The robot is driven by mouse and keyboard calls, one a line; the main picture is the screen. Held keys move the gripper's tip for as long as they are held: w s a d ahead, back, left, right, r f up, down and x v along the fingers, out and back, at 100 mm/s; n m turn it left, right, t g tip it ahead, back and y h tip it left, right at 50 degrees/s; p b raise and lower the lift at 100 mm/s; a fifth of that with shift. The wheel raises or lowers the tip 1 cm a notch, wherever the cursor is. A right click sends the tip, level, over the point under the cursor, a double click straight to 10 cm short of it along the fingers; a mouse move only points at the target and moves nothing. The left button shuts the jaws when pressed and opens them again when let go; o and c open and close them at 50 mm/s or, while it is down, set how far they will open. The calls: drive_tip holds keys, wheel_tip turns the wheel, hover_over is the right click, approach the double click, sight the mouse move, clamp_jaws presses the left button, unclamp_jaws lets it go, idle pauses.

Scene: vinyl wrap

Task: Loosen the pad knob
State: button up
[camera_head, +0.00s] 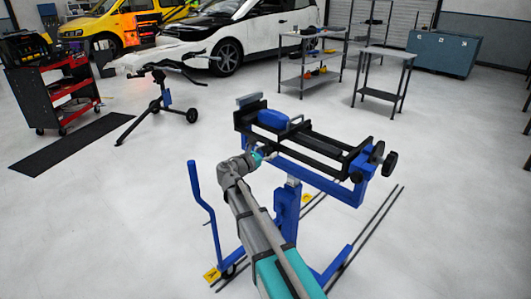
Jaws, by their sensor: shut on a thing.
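A blue stand (288,205) carries a black rail frame (318,142) in the middle of the view. A blue pad (272,118) sits on the frame's left part, with a small metal bar beside it. My arm reaches up from the bottom. My gripper (266,155) is at the near side of the frame, below the blue pad, and is shut on a small part there. That part is mostly hidden by my gripper; its place fits the pad knob, but its shape cannot be made out. Round black knobs (389,163) at the frame's right end stand clear of my gripper.
A blue upright handle (204,215) rises left of my arm. The stand's blue legs (333,265) spread over the floor below. A red tool cart (58,98), a black wheeled stand (160,97), metal tables (385,75) and cars are farther back. Floor around the stand is open.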

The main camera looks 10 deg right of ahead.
drive_tip(key=shift+n, duration=0.6)
drive_tip(key=o, duration=1.1)
drive_tip(key=shift+v, duration=5.95)
